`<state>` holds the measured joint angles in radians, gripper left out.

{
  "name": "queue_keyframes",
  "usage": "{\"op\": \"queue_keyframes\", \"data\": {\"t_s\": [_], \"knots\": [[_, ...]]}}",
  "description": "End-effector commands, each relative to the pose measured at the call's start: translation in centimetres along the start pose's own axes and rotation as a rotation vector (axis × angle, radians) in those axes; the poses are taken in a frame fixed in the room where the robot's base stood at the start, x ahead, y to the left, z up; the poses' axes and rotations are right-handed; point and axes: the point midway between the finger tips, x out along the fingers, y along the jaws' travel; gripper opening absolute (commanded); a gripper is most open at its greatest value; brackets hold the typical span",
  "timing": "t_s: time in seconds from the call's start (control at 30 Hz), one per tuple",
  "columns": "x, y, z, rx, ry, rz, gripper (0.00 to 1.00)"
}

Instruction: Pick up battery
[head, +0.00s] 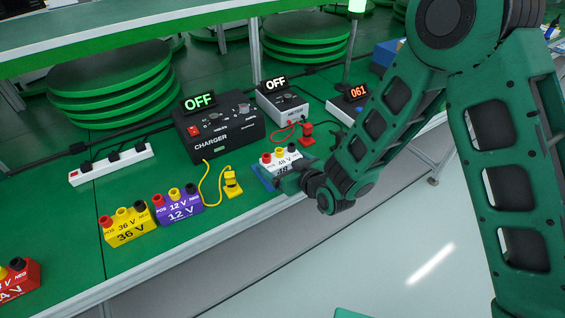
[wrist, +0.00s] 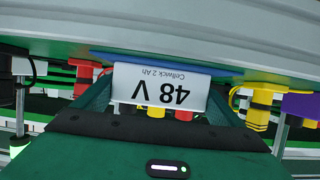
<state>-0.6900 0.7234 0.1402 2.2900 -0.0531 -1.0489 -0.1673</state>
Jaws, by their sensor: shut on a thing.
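A white 48 V battery (head: 281,160) with red and yellow terminal posts sits at the front edge of the green bench, by a blue pad (head: 262,174). My gripper (head: 287,177) is shut on it from the front side. In the wrist view, which is upside down, the white battery label (wrist: 162,88) reads "48 V" and lies between the two fingers of my gripper (wrist: 160,104). The blue pad shows just behind it. I cannot tell whether the battery touches the pad.
A yellow 36 V battery (head: 128,228), a purple 12 V battery (head: 179,206) and a red battery (head: 18,275) stand to the left. A black charger (head: 218,131) reading OFF, a grey tester (head: 283,104), a yellow clamp (head: 232,183) and a red clamp (head: 307,135) with leads are nearby.

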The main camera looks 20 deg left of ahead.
Motion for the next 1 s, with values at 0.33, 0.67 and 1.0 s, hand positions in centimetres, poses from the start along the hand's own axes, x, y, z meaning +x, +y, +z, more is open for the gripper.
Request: {"op": "queue_keyframes", "data": {"t_s": [0.33,0.67,1.0], "knots": [[-1.1,-0.1,-2.9,0.0,0.007,0.0,0.47],[-3.5,-4.7,-6.1,-0.003,0.005,-0.006,0.47],[-5.8,-9.9,-8.7,-0.001,0.005,-0.002,0.47]]}}
